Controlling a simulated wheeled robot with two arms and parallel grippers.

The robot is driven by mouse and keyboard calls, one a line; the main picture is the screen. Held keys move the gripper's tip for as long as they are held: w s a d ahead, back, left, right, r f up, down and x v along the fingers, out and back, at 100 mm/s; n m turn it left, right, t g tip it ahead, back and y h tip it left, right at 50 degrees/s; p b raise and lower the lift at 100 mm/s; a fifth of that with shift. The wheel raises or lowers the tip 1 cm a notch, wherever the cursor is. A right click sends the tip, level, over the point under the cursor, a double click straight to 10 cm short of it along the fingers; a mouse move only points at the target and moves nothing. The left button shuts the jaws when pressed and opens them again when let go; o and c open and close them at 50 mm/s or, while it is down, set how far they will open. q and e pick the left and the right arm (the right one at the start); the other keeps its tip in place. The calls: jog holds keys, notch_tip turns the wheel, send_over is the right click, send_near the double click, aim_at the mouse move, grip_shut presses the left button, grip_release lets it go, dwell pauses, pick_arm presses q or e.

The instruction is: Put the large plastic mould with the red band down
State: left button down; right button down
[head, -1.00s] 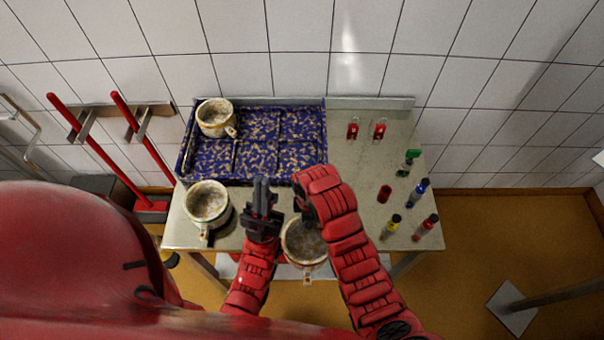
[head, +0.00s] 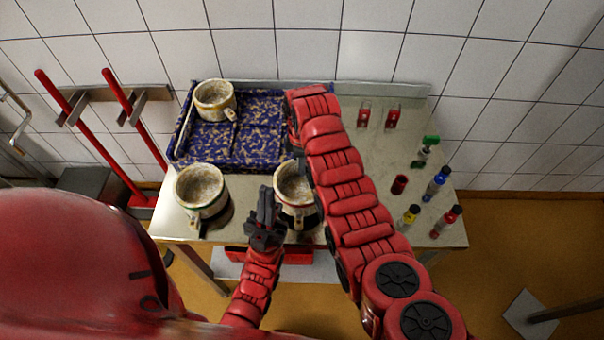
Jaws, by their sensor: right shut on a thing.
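A large pale mould (head: 294,188) with a handle hangs from my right gripper (head: 300,160) near the table's front edge. My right arm hides most of that gripper and the mould's right side. The colour of this mould's band is hard to make out. Whether its base touches the table is hidden. My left gripper (head: 266,205) is empty, its fingers together, just left of this mould. A second similar mould (head: 203,196) stands at the table's front left. A third (head: 214,100) stands in the blue speckled tray's back left.
The blue speckled tray (head: 180,140) fills the table's back left; its middle and right look empty. Several small bottles (head: 437,184) and a red cylinder (head: 399,184) stand at the right. Two red-marked items (head: 393,117) are at the back. The table's centre right (head: 370,160) is bare.

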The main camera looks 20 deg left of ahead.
jog(key=shift+f+p, duration=0.3)
jog(key=shift+p, duration=0.1)
jog(key=shift+f, duration=1.35)
jog(key=shift+w+f, duration=0.1)
jog(key=shift+f, duration=0.05)
jog(key=shift+f, duration=0.15)
jog(key=c, duration=0.9)
grip_release()
jog(key=shift+c, duration=0.2)
